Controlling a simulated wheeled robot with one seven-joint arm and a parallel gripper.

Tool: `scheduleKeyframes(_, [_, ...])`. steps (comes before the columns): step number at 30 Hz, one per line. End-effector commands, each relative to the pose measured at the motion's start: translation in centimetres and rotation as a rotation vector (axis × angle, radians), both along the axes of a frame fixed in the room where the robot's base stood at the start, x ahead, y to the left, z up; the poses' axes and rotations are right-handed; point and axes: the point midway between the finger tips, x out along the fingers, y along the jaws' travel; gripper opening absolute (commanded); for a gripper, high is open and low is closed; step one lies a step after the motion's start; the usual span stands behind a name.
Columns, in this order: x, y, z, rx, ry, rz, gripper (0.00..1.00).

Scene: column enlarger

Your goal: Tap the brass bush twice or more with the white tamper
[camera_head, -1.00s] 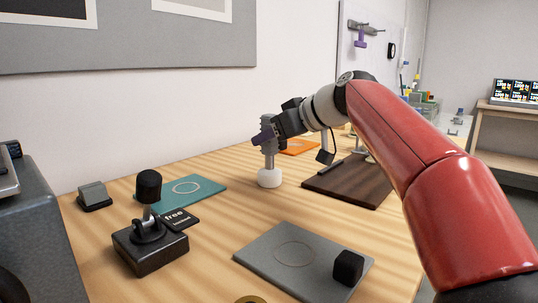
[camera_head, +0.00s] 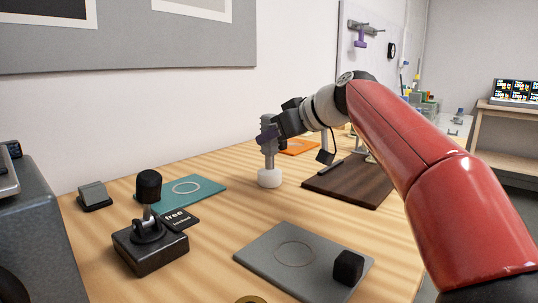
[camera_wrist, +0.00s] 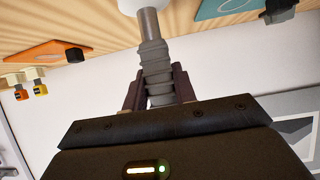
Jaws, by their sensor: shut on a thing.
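The tamper has a white round head (camera_head: 269,178) and a grey ribbed handle (camera_wrist: 155,62). It hangs upright with the head down in the head view. My gripper (camera_head: 268,138) is shut on the handle, with a finger on each side of it in the wrist view (camera_wrist: 158,88). The head is at or just above the wooden table; I cannot tell whether it touches. A brass-coloured ring (camera_head: 250,299), which looks like the brass bush, is cut off by the bottom edge of the head view, well apart from the tamper.
A dark brown board (camera_head: 348,188) lies right of the tamper. A teal mat (camera_head: 205,192), a black cylinder (camera_head: 148,186) and a black block with a knob (camera_head: 150,250) are left. A grey mat (camera_head: 270,265) with a black cube (camera_head: 348,267) is in front.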

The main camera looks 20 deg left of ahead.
Motion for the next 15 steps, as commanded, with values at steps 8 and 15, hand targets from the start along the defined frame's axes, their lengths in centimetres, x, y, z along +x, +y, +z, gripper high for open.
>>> scheduleKeyframes(8, [0.0, 0.0, 0.8, 0.003, -0.005, 0.001, 0.00])
scheduleKeyframes(15, [0.0, 0.0, 1.8, 0.003, -0.004, 0.000, 0.00])
